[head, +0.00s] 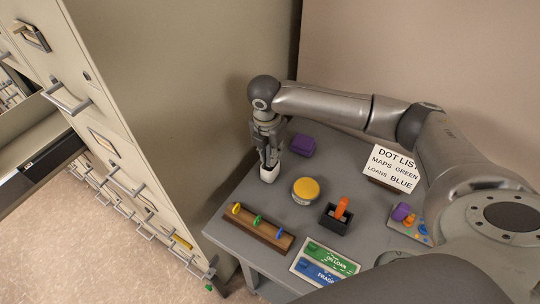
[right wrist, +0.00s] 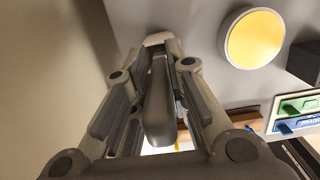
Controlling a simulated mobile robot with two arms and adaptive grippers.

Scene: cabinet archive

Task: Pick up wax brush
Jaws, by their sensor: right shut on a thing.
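My right gripper (head: 268,148) points down above the left back part of the grey table. It is shut on a slim grey-brown thing, likely the wax brush (right wrist: 158,105), which shows between the fingers in the right wrist view. The fingers (right wrist: 160,75) there stand on both sides of it. In the head view a whitish piece (head: 268,172) shows just below the fingertips. I cannot tell whether it touches the table. Most of the brush is hidden by the fingers. My left gripper is out of view.
On the table (head: 225,228) stand a yellow-lidded jar (head: 305,189), a purple block (head: 303,145), a black holder with an orange handle (head: 341,208), a wooden peg rack (head: 255,229), label cards (head: 324,262) and a sign (head: 394,163). A filing cabinet (head: 180,100) stands close at left.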

